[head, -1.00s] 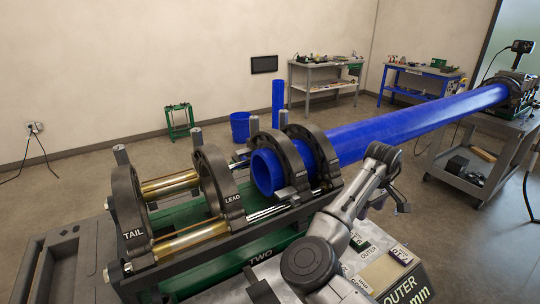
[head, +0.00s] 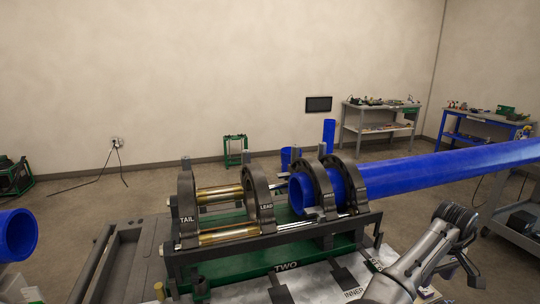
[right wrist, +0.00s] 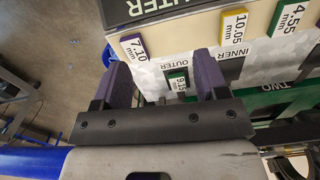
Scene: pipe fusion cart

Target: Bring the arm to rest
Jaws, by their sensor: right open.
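My right arm comes in at the lower right of the head view. Its right gripper (head: 472,272) hangs just right of the wrist, beside the fusion cart and in front of the long blue pipe (head: 430,170). In the right wrist view the gripper (right wrist: 163,78) is open, with two dark purple-grey finger pads apart and nothing held between them. Beyond the fingers lies a surface with a small label. My left gripper does not show in either view.
The pipe runs through black clamp rings (head: 320,188) on the cart's green frame (head: 235,275). A labelled panel with a yellow 10.05 mm tag (right wrist: 234,27) is close to the right gripper. Another blue pipe end (head: 18,235) is at far left. Two workbenches stand behind.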

